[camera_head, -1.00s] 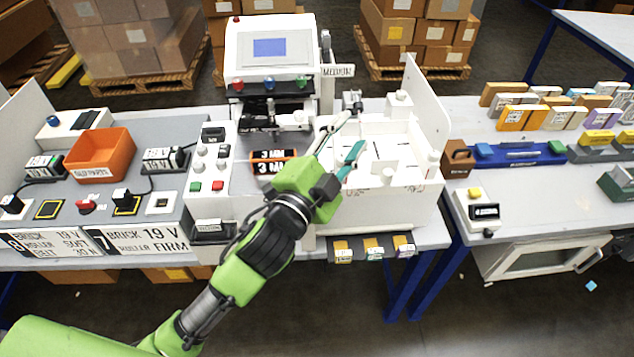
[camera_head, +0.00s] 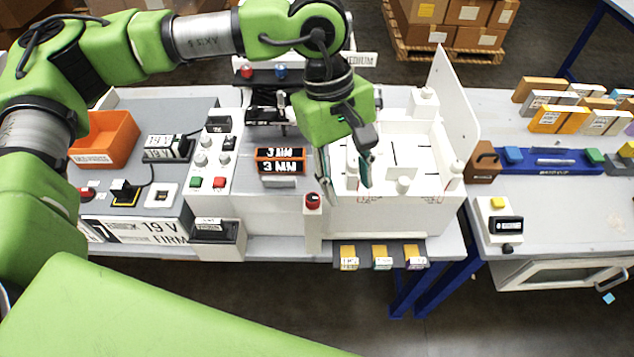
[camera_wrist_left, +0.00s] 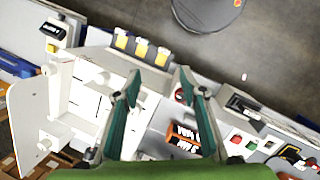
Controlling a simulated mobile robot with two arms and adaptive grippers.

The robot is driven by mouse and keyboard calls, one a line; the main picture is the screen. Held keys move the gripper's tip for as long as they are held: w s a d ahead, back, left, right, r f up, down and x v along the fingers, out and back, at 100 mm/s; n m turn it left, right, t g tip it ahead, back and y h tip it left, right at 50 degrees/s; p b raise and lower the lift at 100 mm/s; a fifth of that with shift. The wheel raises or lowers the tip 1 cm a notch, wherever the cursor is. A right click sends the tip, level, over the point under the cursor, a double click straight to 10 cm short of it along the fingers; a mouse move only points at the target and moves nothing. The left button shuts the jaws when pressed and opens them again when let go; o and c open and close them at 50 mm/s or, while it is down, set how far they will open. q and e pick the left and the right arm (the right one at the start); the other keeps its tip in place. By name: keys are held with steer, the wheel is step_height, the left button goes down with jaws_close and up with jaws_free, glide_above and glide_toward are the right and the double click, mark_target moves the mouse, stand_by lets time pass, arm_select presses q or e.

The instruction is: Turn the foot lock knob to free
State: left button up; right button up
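A red round knob (camera_head: 313,201) sits on top of a white post at the front of the white machine. I take it for the foot lock knob, but no label is readable. In the left wrist view the red knob (camera_wrist_left: 181,95) shows beside one finger, partly hidden by it. My left gripper (camera_head: 346,188) points down over the front left of the white plotter box (camera_head: 400,212), to the right of the knob. Its teal fingers are apart, with nothing between them, in the left wrist view (camera_wrist_left: 158,75). My right gripper does not show.
A black block with orange edges marked 3 MM (camera_head: 281,160) stands left of the gripper. A panel with white knobs and green and red buttons (camera_head: 208,165) is further left. Small yellow-topped items (camera_head: 380,256) line the front ledge. A tall white plate (camera_head: 455,105) rises at right.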

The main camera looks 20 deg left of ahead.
mark_target(312, 197)
arm_select(q)
steer(key=w+a+r+t+y, duration=0.1)
steer(key=w+a+r+y, duration=0.2)
steer(key=a, duration=0.4)
steer(key=f+p, duration=0.1)
steer(key=f, duration=0.3)
steer(key=f+p, duration=0.2)
steer(key=f, duration=0.3)
steer(key=f+p, duration=0.2)
steer(key=f, duration=0.3)
steer(key=shift+w+a, duration=0.15)
steer(key=shift+w, duration=0.1)
steer(key=shift+f, duration=0.55)
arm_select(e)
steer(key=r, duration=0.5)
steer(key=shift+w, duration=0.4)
arm_select(q)
jaws_close()
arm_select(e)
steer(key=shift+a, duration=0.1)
